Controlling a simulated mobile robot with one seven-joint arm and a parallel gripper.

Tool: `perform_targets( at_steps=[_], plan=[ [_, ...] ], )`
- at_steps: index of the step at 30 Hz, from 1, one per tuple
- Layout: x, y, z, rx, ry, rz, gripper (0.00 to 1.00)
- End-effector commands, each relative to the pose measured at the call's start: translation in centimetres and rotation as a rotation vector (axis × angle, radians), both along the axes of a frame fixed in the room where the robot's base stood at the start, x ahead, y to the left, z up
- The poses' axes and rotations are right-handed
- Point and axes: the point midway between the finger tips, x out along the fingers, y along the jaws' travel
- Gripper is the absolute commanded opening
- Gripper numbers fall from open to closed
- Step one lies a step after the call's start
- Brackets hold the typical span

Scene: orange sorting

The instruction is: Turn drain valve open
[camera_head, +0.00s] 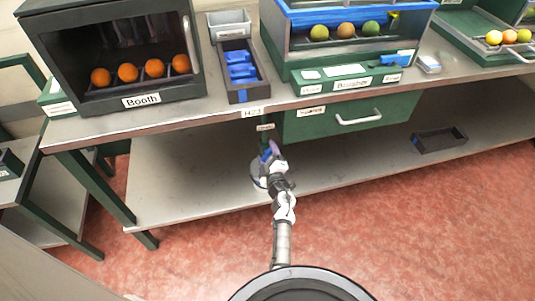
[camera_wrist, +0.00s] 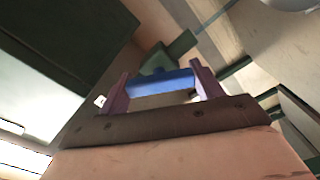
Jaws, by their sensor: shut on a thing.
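The drain valve's blue handle (camera_wrist: 160,82) lies crosswise between the two purple fingers of my gripper (camera_wrist: 162,84) in the wrist view. The fingers are shut on it, one at each end. A dark green part (camera_wrist: 181,46) shows just behind the handle; I cannot tell whether it is the valve's body. In the head view my gripper (camera_head: 270,152) is below the bench's front edge, under a small label and left of the green drawer. The valve is mostly hidden there by my gripper, and how far the handle is turned cannot be told.
The bench front (camera_head: 190,115) runs above my gripper. The green drawer (camera_head: 335,119) with a pale handle is to the right. A lower shelf (camera_head: 190,190) lies below, with a black tray (camera_head: 439,139) at right. A booth (camera_head: 120,55) with several oranges stands above left.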

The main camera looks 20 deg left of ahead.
Motion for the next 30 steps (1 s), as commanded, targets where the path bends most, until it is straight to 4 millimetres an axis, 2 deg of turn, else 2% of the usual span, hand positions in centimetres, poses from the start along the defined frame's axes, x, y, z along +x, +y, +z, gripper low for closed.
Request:
perform_targets(
  at_steps=[15,16,20,30],
  plan=[
    [-0.01,-0.03,-0.05,-0.014,-0.009,-0.001,0.43],
    [-0.01,-0.04,-0.05,-0.014,-0.009,-0.001,0.69],
    [-0.01,-0.03,-0.05,-0.014,-0.009,-0.001,0.86],
    [-0.21,-0.15,-0.03,-0.014,-0.009,-0.001,0.87]
  ],
)
